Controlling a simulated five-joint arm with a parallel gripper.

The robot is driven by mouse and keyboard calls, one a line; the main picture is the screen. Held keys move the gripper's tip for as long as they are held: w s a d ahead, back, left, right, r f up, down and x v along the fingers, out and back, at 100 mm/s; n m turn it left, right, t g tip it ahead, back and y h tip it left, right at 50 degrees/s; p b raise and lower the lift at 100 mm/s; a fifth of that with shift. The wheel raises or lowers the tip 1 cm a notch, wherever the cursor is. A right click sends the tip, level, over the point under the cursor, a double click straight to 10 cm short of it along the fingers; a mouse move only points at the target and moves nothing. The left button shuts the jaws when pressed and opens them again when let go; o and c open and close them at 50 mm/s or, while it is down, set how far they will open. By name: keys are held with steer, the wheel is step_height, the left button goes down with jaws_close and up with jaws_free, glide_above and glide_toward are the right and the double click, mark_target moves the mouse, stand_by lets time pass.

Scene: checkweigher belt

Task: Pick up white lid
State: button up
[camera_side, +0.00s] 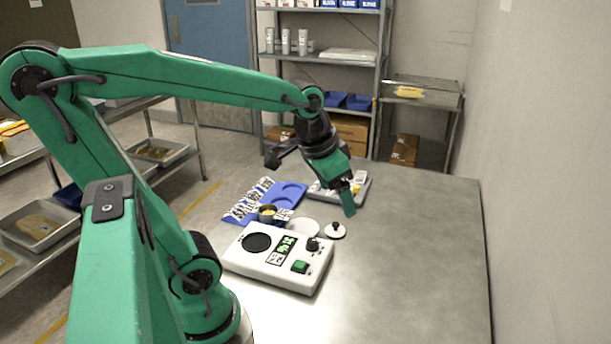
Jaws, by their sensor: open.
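A small white round lid with a dark knob (335,231) lies on the grey metal table, just right of the white scale. A flat white disc (305,228) lies left of it, close to the scale's back edge. My gripper (349,201) is open and points down, above and slightly right of the lid in the picture. It looks apart from the lid, with nothing seen between the fingers. One finger partly hides the other.
The white scale (258,271) has a black plate, green display and green button. Behind it are a blue tray (289,188), a small tin (267,214), printed cards and a grey tray (320,195). The table's right side (420,260) is clear.

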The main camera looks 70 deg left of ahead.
steer(key=w+a+f+g, duration=0.2)
steer(key=w+a+f, duration=0.4)
steer(key=w+a, duration=0.15)
steer(key=g, duration=0.2)
glide_above(335, 223)
steer(key=shift+h, duration=0.3)
steer(key=f, duration=0.9)
steer(key=shift+s+d+f, duration=0.25)
steer(key=shift+f, duration=1.45)
steer(key=shift+w+a+f, duration=0.1)
steer(key=shift+f, duration=1.2)
steer(key=shift+w+a+f, duration=0.1)
steer(key=shift+f, duration=1.15)
steer(key=shift+c, duration=0.4)
steer(key=c, duration=1)
